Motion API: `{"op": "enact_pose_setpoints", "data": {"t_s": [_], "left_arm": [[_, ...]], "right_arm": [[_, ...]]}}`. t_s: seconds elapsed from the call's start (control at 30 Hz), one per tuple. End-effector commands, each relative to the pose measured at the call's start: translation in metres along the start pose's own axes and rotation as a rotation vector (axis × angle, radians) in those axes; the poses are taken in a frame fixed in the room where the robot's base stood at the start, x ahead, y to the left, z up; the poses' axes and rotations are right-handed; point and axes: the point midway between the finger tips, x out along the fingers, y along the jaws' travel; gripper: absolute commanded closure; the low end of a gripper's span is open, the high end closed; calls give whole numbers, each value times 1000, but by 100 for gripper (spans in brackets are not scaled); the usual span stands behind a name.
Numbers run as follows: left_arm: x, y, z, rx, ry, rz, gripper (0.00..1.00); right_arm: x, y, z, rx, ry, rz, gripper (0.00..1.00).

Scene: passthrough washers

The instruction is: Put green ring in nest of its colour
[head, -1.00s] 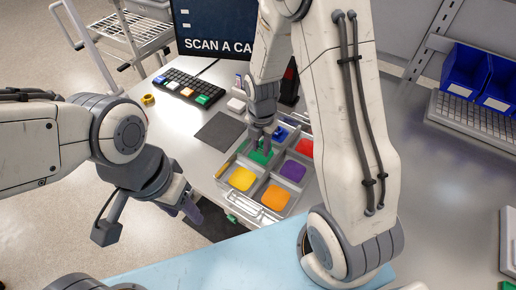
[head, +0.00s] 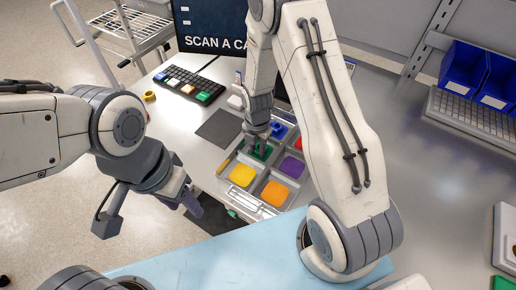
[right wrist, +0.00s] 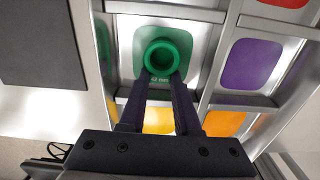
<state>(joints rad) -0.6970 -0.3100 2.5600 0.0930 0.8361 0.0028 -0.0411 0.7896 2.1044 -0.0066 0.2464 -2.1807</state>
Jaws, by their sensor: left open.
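The green ring (right wrist: 161,56) shows in the right wrist view, over the green pad of its nest (right wrist: 194,38) and inside that compartment's outline. I cannot tell whether it rests on the pad or is a little above it. My right gripper (right wrist: 161,82) has both fingertips at the ring's near edge, with a gap between them through which the pad's label shows. Whether they grip the ring is unclear. In the head view my right gripper (head: 258,146) reaches down into the green compartment and partly hides it. My left gripper (head: 190,203) is open, away from the tray at its left.
The divided tray (head: 224,174) also has yellow (head: 242,175), orange (head: 276,193), purple (head: 292,167) and red pads, and a blue piece (head: 278,131) in a far compartment. A dark mat (head: 218,130) and keyboard (head: 189,84) lie left of it. Blue bins (head: 464,72) stand far right.

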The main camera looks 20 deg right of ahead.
Motion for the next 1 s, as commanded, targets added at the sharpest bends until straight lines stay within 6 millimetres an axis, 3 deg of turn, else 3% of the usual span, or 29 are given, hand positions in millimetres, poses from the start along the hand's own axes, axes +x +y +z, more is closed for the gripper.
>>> {"op": "enact_pose_setpoints", "data": {"t_s": [0.03,0.07,0.1,0.53,1.0], "left_arm": [[0,0,0,0,0,0,50],[0,0,0,0,0,0,50],[0,0,0,0,0,0,50],[0,0,0,0,0,0,50],[21,-2,1,1,0,0,50]], "right_arm": [[0,0,0,0,0,0,54],[0,0,0,0,0,0,42],[0,0,0,1,0,0,39],[-10,1,1,0,-2,2,39],[-98,1,0,-1,-3,5,39]]}}
